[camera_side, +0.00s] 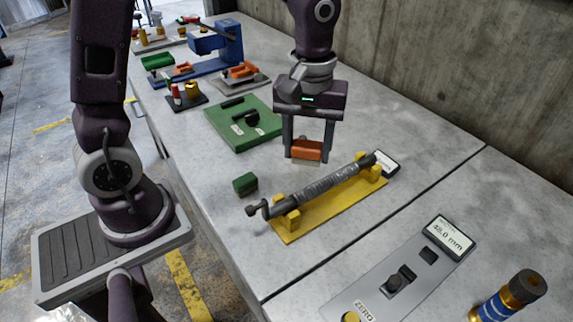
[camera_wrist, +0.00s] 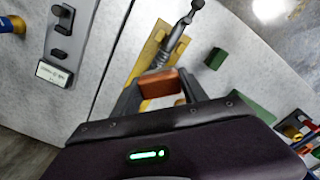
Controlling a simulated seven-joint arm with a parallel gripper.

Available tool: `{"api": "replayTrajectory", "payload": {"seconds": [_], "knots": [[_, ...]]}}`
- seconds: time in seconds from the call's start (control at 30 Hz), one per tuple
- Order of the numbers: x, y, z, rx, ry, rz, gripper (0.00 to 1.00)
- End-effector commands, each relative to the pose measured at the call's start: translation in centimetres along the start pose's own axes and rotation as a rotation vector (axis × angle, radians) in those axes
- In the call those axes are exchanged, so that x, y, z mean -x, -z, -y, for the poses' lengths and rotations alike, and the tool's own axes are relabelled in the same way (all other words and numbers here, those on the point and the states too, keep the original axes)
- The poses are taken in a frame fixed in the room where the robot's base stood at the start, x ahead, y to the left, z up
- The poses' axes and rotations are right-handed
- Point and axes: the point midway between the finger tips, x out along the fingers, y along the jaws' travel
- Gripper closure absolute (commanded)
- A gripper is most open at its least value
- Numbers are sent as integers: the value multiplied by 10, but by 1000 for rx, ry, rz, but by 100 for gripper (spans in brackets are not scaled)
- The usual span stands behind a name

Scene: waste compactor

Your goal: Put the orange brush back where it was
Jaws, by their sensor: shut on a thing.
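The orange brush (camera_side: 306,149) is between the fingers of my gripper (camera_side: 307,157), which is shut on it. It is held up over the table, just behind the yellow stand in the side view; its exact height is hard to tell. In the wrist view the orange block (camera_wrist: 165,82) spans the gap between my fingers (camera_wrist: 160,92), and the yellow stand shows beyond it. The yellow stand (camera_side: 335,210) bears a grey ribbed rod (camera_side: 325,184) lying across its two yellow supports. A dark green block (camera_side: 245,184) stands on the table left of the rod.
A green plate (camera_side: 225,128) with black knobs lies behind the green block. Farther back are a blue fixture (camera_side: 215,45), a grey plate with an orange piece (camera_side: 243,70) and a dark tray (camera_side: 187,102). A measuring panel (camera_side: 380,290) and blue-gold cylinder (camera_side: 510,296) are in front.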

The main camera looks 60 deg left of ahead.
Motion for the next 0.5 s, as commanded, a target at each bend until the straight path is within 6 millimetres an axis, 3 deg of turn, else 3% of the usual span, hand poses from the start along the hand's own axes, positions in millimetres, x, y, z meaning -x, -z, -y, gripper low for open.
{"api": "replayTrajectory", "payload": {"seconds": [0.13,0.23,0.4,0.5], "knots": [[-5,15,13,64,2,-1,94],[-13,39,38,179,4,-1,94],[-33,80,106,448,6,0,94],[-44,94,148,607,5,0,94]]}}
